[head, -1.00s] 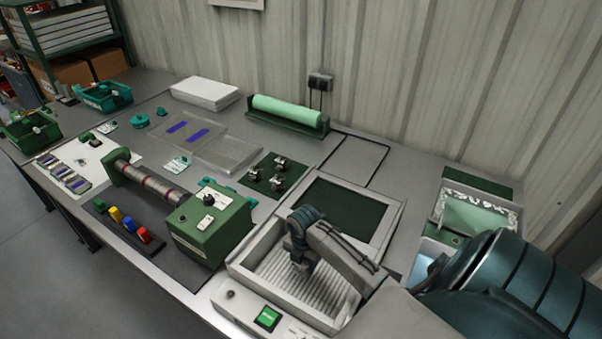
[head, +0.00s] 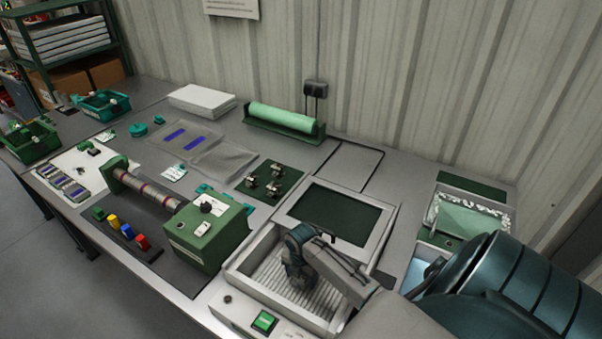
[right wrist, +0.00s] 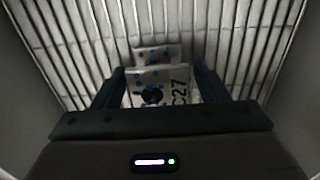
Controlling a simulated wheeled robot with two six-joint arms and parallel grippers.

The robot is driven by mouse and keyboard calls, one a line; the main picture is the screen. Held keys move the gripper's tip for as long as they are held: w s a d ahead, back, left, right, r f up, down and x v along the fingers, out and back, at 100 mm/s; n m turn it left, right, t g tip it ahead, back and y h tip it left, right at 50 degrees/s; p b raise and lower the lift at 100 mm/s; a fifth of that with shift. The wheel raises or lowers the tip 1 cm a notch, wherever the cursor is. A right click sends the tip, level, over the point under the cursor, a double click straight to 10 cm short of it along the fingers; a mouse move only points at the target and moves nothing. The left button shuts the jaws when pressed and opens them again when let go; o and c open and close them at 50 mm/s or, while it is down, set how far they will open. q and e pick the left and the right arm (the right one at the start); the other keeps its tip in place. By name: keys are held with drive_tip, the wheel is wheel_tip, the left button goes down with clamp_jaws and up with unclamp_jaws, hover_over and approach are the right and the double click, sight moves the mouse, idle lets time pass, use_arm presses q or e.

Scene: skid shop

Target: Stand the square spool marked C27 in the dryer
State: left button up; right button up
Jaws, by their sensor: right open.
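The dryer (head: 234,262) is a pale open box with a ribbed floor and a dark panelled lid (head: 337,212) tipped back behind it. My right gripper (head: 298,285) reaches down inside it, and the arm hides part of the ribs. In the right wrist view the square spool marked C27 (right wrist: 158,92) is white with blue dots and a dark round centre. It is between the fingers of my open right gripper (right wrist: 160,78), over the ribs. I cannot tell whether its lower edge sits in a slot. The head view does not show the spool. My left gripper is not in view.
A green machine with a striped roller (head: 212,235) stands left of the dryer. A tray with white bits (head: 470,212) is to the right, partly behind my arm. A green roll (head: 283,117) lies at the wall. Bare table shows behind the dryer.

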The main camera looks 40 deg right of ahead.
drive_tip(key=shift+r, duration=0.2)
wheel_tip(320, 180, up, 11)
drive_tip(key=b, duration=0.3)
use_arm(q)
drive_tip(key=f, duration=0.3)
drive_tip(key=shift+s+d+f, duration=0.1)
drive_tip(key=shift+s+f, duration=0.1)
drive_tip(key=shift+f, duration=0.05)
use_arm(e)
drive_tip(key=shift+r, duration=0.45)
drive_tip(key=shift+f, duration=0.1)
